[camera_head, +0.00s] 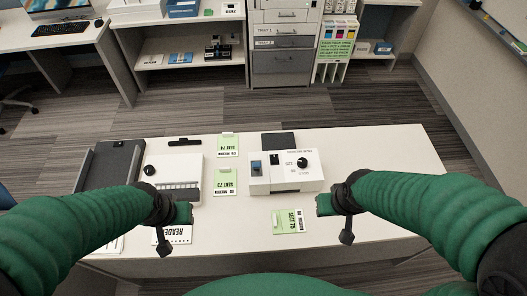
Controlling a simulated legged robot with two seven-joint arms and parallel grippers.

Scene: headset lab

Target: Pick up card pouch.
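Several pale green cards, which look like card pouches, lie flat on the white table. One marked SEAT 75 (289,221) is just left of my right gripper. One marked SEAT 73 (225,184) lies in the middle, and one marked SEAT 74 (228,145) lies behind it. I cannot tell which one the task names. My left gripper (174,226) is over the front left of the table, by a white READER card (178,235) that it partly hides. My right gripper (336,218) is over the front right. Nothing shows held in either; their finger gaps are unclear.
A white device with a dark knob (287,174) stands behind the SEAT 75 card. A white reader box (174,178) and a dark tray (110,165) stand at left. The table's right side (390,165) is clear. Shelves and drawers stand beyond the floor.

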